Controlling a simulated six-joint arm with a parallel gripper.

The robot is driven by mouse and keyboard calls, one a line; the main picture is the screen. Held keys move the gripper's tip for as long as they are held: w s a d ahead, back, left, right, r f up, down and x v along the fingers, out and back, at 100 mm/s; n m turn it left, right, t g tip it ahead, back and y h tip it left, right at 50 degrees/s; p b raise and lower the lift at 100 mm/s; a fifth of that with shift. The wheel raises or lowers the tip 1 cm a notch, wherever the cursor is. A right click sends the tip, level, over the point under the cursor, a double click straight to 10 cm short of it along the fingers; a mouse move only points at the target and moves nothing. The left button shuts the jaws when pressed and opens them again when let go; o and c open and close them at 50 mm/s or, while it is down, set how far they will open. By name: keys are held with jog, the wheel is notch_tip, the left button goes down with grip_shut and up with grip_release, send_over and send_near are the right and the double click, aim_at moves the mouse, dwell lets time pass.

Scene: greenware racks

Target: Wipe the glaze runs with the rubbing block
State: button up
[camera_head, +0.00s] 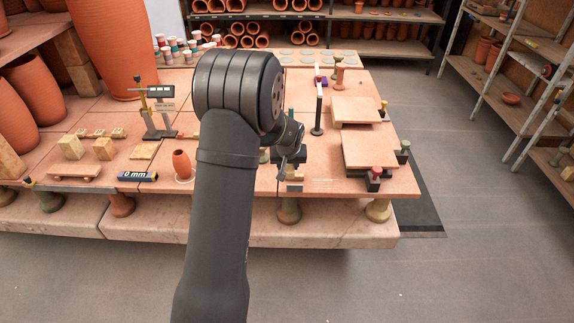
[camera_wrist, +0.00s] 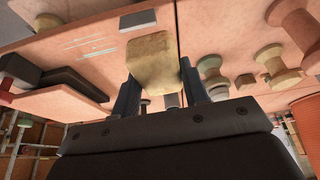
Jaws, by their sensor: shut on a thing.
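My gripper (camera_head: 290,165) is over the front right part of the terracotta-coloured work board (camera_head: 262,187). In the wrist view my gripper (camera_wrist: 160,82) is shut on a yellowish, worn block (camera_wrist: 152,58), which I take to be the rubbing block; one finger is on each side of it. Pale, thin glaze runs (camera_wrist: 90,46) show as several streaks on the board, to the left of the block and apart from it. They show faintly right of my gripper in the head view (camera_head: 322,183). I cannot tell whether the block touches the board.
A small grey block (camera_wrist: 138,20) lies on the board near the streaks. Dark-based supports with tiles (camera_head: 368,148) stand to the right. A small terracotta vase (camera_head: 182,164) and a 0 mm gauge bar (camera_head: 137,176) are to the left. A black post (camera_head: 318,115) stands behind.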

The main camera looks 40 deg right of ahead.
aim_at(332, 186)
jog(key=s+d+f, duration=0.2)
jog(key=d+f, duration=0.1)
jog(key=d, duration=1.3)
jog(key=shift+a+f, duration=0.1)
jog(key=shift+f, duration=3.8)
jog(key=shift+s+a+f, duration=0.1)
jog(key=shift+s+a, duration=2.6)
jog(key=shift+c, duration=0.4)
jog(key=shift+s+d, duration=0.55)
jog(key=shift+d, duration=0.35)
jog(key=shift+w+d, duration=2.4)
jog(key=shift+w, duration=0.15)
jog(key=shift+d, duration=0.3)
jog(key=shift+s+d, duration=0.55)
jog(key=shift+s, duration=0.1)
jog(key=shift+s+a, duration=2.65)
jog(key=shift+a, duration=0.05)
notch_tip(332, 186, up, 8)
